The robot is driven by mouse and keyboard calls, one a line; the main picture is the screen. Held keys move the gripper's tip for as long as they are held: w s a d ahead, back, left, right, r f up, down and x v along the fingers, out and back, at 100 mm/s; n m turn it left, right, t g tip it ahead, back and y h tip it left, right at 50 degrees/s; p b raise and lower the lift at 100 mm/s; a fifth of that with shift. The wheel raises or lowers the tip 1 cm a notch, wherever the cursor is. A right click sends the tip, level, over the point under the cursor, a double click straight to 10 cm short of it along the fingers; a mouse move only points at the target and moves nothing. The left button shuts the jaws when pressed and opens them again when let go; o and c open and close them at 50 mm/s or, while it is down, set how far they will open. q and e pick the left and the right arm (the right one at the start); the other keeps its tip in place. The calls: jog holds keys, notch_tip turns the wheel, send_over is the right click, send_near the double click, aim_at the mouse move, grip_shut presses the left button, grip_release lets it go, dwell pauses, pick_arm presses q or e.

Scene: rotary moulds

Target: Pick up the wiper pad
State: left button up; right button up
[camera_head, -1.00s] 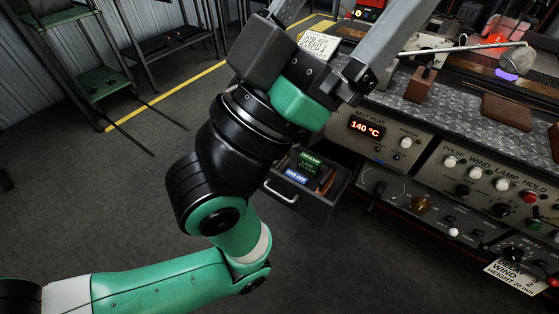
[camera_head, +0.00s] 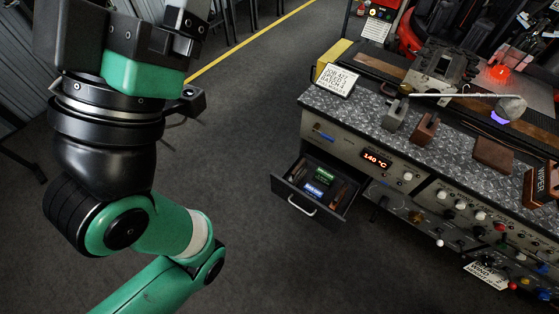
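A brown block marked "WIPER" (camera_head: 541,184) stands at the right edge of the bench top, partly cut off by the picture edge. A flat brown pad (camera_head: 493,154) lies on the bench to its left. I cannot tell whether this pad or something at the marked block is the wiper pad. My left gripper (camera_head: 150,42) is at the upper left, over the floor and far from both. Its fingertips are cut off by the top edge, and I see nothing held. My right gripper is not in view.
An open drawer (camera_head: 290,197) juts out below, holding small boxes. The floor between arm and bench is clear.

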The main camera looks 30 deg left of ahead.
pick_arm(q)
jog(key=shift+d+r, duration=0.15)
jog(key=shift+r, duration=0.05)
jog(key=shift+c, duration=0.3)
jog(key=c, duration=0.5)
jog(key=shift+o, duration=0.2)
